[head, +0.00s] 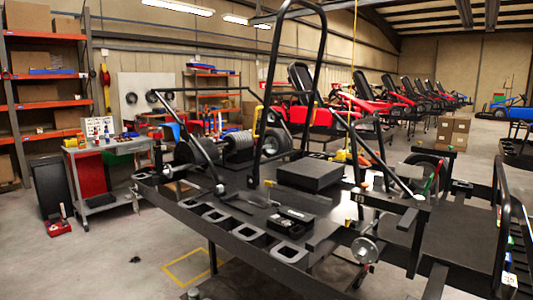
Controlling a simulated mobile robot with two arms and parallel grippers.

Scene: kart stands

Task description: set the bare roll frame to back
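A tall black tubular hoop (268,95), which looks like the bare roll frame, stands up from the black kart stand (235,205) in the middle of the head view. Its two legs come down to the stand's top, and its upper bend is near the top edge of the picture. Lower sloping black bars (196,139) stand to its left and more to its right (372,153). I cannot tell how the hoop's feet are held. Neither of my grippers shows in the head view.
A flat black box (311,172) and a small open case (291,220) lie on the stand. A grey tool cart (100,178) stands at left, before orange shelving (48,106). A row of red karts (375,100) fills the back. Floor is free at front left.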

